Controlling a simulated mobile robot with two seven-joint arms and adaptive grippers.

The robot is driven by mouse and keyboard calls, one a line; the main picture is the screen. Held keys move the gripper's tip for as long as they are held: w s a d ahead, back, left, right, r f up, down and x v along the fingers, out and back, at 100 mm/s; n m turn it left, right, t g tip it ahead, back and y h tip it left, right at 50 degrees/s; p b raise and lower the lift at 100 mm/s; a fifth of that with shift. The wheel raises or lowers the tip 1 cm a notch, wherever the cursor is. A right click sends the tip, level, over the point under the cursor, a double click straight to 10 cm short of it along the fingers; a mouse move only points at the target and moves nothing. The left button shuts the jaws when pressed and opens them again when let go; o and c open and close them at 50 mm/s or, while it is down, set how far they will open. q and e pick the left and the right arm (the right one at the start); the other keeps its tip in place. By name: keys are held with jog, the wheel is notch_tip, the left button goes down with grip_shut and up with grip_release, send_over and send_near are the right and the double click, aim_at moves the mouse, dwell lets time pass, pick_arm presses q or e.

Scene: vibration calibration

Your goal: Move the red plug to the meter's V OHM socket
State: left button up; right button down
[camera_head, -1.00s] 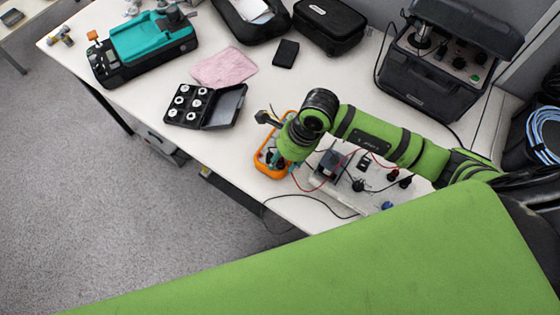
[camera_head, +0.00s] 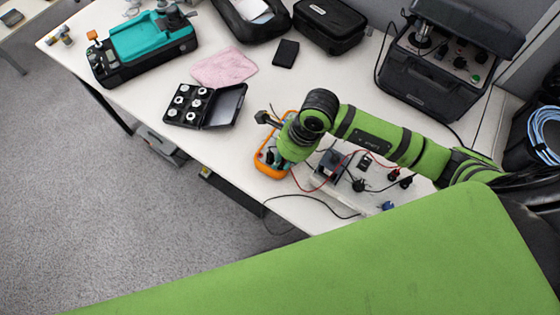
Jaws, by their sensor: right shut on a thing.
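The orange-rimmed meter (camera_head: 266,168) lies on the white table near its front edge, partly covered by my right arm. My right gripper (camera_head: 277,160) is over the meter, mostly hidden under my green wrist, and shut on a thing. The red plug and the V OHM socket are hidden or too small to make out there. A red lead (camera_head: 310,189) runs from the meter area to the right. My left gripper is not in view; a large green part of my own body fills the lower right.
A panel with black knobs (camera_head: 358,185) and leads stands right of the meter. A black weight case (camera_head: 206,106), pink cloth (camera_head: 224,67), teal device (camera_head: 150,40) and black equipment case (camera_head: 435,75) stand farther off.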

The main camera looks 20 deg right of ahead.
aim_at(284, 160)
jog(key=shift+w+d+f+b, duration=0.1)
jog(key=shift+f+b, duration=0.05)
jog(key=shift+b, duration=0.15)
dwell(0.6)
jog(key=c, duration=1.1)
grip_release()
jog(key=p+v, duration=0.3)
jog(key=v, duration=0.2)
